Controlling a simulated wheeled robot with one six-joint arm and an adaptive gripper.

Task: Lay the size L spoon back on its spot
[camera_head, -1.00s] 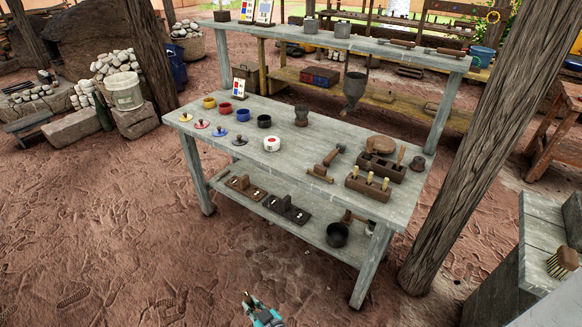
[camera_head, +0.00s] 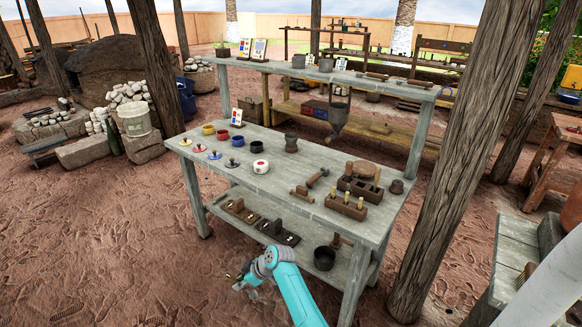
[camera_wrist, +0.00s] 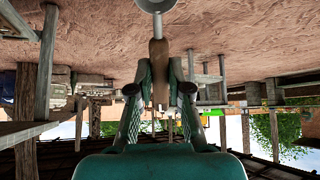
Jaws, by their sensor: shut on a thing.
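My gripper (camera_wrist: 159,92) is shut on the spoon's brown handle (camera_wrist: 158,55) in the wrist view. The spoon's pale round bowl (camera_wrist: 154,4) is cut off by the top edge, and no size mark shows. In the head view my gripper (camera_head: 243,284) hangs in front of the grey workbench, near its lower shelf (camera_head: 222,205). The spoon is too small there to make out clearly. Two dark boards with small white marks, one brown (camera_head: 240,211) and one blackish (camera_head: 278,232), lie on that shelf. I cannot tell which place is the spoon's spot.
The bench top (camera_head: 265,195) holds several coloured cups, small lidded pieces, a white round pot (camera_head: 260,166), a mallet and a tool block (camera_head: 345,206). A dark pot (camera_head: 325,258) stands on the lower shelf. A thick wooden post (camera_head: 450,170) rises at right.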

